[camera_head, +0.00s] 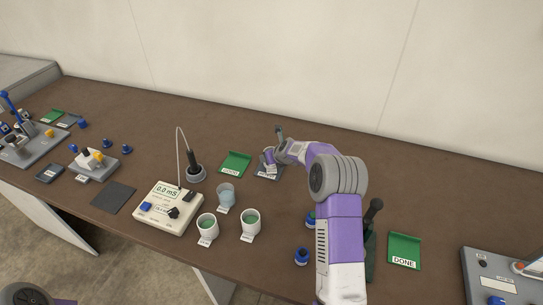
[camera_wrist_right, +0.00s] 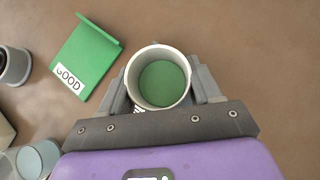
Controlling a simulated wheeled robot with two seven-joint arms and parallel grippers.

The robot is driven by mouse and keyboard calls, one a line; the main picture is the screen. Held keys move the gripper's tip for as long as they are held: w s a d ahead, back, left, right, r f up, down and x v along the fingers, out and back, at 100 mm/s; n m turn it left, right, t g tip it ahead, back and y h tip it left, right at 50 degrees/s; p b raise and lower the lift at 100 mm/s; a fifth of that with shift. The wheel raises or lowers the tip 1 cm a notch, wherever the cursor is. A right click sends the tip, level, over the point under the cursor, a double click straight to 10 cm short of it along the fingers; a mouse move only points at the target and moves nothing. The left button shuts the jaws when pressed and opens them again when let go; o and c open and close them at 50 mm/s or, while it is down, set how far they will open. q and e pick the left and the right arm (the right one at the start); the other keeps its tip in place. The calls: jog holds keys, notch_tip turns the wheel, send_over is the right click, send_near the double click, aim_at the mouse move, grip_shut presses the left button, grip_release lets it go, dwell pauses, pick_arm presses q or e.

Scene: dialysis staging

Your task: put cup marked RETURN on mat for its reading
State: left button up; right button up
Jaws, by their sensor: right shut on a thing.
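My right gripper (camera_head: 270,150) is shut on a white-rimmed cup with green inside (camera_wrist_right: 158,82), held upright between the fingers in the right wrist view. In the head view it is at or just above a dark labelled mat (camera_head: 267,173); whether the cup touches it I cannot tell. The held cup's marking is not readable. A green mat marked GOOD (camera_wrist_right: 85,60) lies just left of it, also in the head view (camera_head: 235,163). A bluish cup (camera_head: 226,196) and two green-filled cups (camera_head: 207,228) (camera_head: 250,223) stand nearer, their tags unreadable. My left gripper is out of view.
A meter reading 0.0 mS (camera_head: 168,207) stands left of the cups, with a probe in a round holder (camera_head: 195,174) behind it. A bare dark mat (camera_head: 113,197) lies further left. A green DONE mat (camera_head: 404,250) is at right. Blue caps (camera_head: 301,257) lie near my arm.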

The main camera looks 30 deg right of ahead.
jog(key=shift+f, duration=0.2)
jog(key=o, duration=1.3)
jog(key=shift+p+v, duration=0.65)
jog(key=shift+v, duration=3.2)
